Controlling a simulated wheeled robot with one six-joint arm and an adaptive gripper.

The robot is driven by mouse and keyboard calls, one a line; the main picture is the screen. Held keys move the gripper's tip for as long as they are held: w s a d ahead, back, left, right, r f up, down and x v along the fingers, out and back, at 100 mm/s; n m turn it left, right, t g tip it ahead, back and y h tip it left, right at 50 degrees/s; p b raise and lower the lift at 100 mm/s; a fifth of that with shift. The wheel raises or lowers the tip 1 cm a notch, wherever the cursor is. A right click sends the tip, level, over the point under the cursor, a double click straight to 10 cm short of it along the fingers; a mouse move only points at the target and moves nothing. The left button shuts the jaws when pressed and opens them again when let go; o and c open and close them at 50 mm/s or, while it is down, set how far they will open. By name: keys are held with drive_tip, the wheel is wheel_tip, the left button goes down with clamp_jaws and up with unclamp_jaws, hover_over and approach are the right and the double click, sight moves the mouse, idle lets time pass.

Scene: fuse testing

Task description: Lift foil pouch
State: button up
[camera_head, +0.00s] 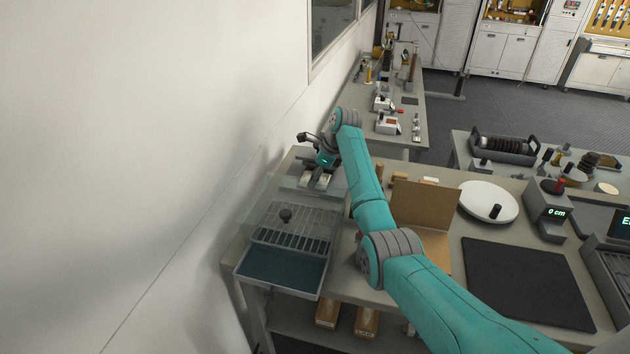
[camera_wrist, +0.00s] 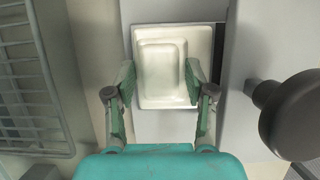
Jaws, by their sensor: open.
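In the wrist view a pale, cream-white rectangular piece with a raised middle (camera_wrist: 163,62) lies flat on a grey surface. It may be the foil pouch, though it does not look shiny. My gripper (camera_wrist: 160,80) is open, its green fingers at the left and right of the raised middle. I cannot tell whether the fingers touch it. In the head view my gripper (camera_head: 322,163) points down at the far left corner of the bench, over a small grey fixture (camera_head: 317,181). The pale piece is not clear there.
A wire rack (camera_head: 295,228) over a dark blue tray (camera_head: 281,269) stands in front, close to the wall. A brown board (camera_head: 424,214) stands right of my arm, with a white disc (camera_head: 488,201) beyond. A dark round knob (camera_wrist: 292,112) is close right of my gripper.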

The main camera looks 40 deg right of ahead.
clamp_jaws()
drive_tip(key=shift+r, duration=0.2)
idle(0.3)
